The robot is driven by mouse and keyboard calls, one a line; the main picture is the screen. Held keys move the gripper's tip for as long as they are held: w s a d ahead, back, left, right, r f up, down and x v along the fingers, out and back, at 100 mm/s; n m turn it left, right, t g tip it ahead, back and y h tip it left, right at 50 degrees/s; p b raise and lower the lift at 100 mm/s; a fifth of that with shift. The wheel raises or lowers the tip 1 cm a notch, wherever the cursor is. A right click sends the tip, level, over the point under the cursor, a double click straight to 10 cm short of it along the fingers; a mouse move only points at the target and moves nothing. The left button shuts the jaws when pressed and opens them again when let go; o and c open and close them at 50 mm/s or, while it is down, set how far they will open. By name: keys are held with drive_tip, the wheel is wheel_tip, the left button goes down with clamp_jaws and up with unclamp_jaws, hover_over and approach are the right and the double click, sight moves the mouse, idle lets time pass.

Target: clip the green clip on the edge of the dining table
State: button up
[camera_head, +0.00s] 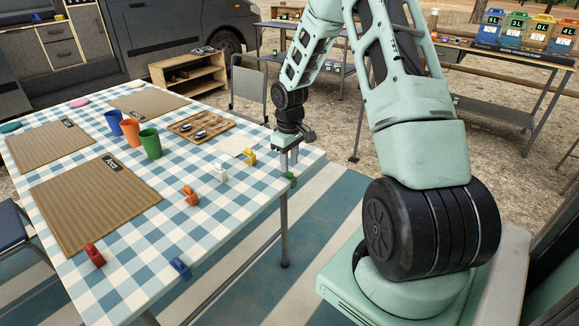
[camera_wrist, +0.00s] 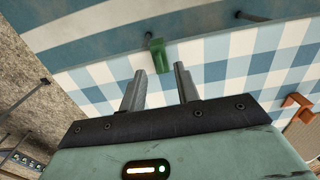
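The dining table (camera_head: 215,215) has a blue-and-white checked cloth. The green clip (camera_head: 290,180) sits at the table's right edge, near the far right corner, just below my gripper. In the wrist view the green clip (camera_wrist: 156,52) straddles the line between the cloth and the striped ground mat. My gripper (camera_head: 289,165) points down over this edge. In the wrist view the two fingers of my gripper (camera_wrist: 160,72) are apart with nothing held between them. The clip shows just beyond the fingertips, roughly centred between them. I cannot tell how firmly the clip grips the edge.
Other clips stand along the table: yellow (camera_head: 249,156), white (camera_head: 220,172), orange (camera_head: 190,195), blue (camera_head: 180,268) and red (camera_head: 95,255). A wooden cutlery tray (camera_head: 215,121), cups (camera_head: 150,143) and woven placemats (camera_head: 95,200) lie further in. A folding chair (camera_head: 248,88) stands behind the table.

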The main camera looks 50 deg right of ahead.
wheel_tip(320, 180, up, 14)
drive_tip(key=p, duration=0.1)
drive_tip(key=shift+r, duration=0.25)
drive_tip(key=s+a+r+n+p, duration=0.2)
drive_tip(key=a+r, duration=0.1)
drive_tip(key=a, duration=0.9)
drive_tip(key=s+a+r+n+p, duration=0.1)
drive_tip(key=a+r, duration=0.1)
drive_tip(key=a, duration=1)
drive_tip(key=s+a+r+n+p, duration=0.1)
drive_tip(key=s+a+r, duration=0.1)
drive_tip(key=s+a, duration=0.6)
drive_tip(key=s+a+r+n+p, duration=0.1)
drive_tip(key=s+a+n+p, duration=0.1)
drive_tip(key=s+a, duration=0.6)
drive_tip(key=s, duration=0.5)
drive_tip(key=shift+s+r+n+y, duration=0.2)
drive_tip(key=shift+r+n+y, duration=0.1)
drive_tip(key=shift+r, duration=0.05)
